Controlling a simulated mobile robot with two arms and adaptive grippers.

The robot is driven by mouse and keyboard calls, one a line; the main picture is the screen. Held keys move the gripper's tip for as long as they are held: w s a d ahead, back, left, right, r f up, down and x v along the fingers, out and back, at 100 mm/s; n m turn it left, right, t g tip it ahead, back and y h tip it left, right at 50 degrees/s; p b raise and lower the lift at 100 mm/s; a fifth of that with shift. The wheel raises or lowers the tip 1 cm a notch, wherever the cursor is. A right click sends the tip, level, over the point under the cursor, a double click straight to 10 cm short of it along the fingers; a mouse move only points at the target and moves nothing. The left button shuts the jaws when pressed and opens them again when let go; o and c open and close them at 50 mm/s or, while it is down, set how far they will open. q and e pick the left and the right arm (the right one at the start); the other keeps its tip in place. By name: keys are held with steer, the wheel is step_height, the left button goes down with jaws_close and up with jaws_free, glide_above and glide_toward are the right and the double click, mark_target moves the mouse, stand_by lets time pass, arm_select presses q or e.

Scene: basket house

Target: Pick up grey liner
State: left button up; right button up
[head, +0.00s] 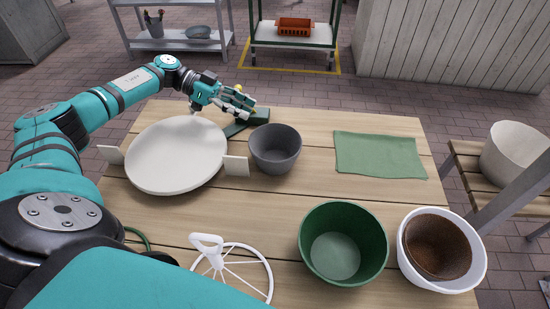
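The grey liner (275,150) looks like a dark grey, round, open pot. It stands upright on the wooden table just right of a large white dish, and its inside looks empty. My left gripper (250,109) is beyond the liner and a little to its left, near the table's far edge, apart from the liner. Its fingers point right and look parted, with nothing seen between them. A dark green object (246,123) lies just below the fingers, partly hidden by the liner. My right gripper is out of view.
The white dish (176,154) fills the table's left. A green cloth (380,155) lies right. In front are a white wire-spoked item (246,246), a green pot (342,216), and a white pot (470,281) holding a brown one (436,248). Bare table separates the liner from the cloth.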

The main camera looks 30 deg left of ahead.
mark_target(278, 125)
arm_select(q)
steer(key=x, duration=0.3)
steer(key=p+x, duration=0.1)
steer(key=x, duration=0.3)
steer(key=p+x, duration=0.1)
steer(key=x, duration=0.2)
steer(key=shift+w+d+r, duration=0.1)
steer(key=shift+w+d, duration=0.1)
steer(key=shift+d, duration=0.25)
steer(key=shift+c, duration=0.2)
jaws_close()
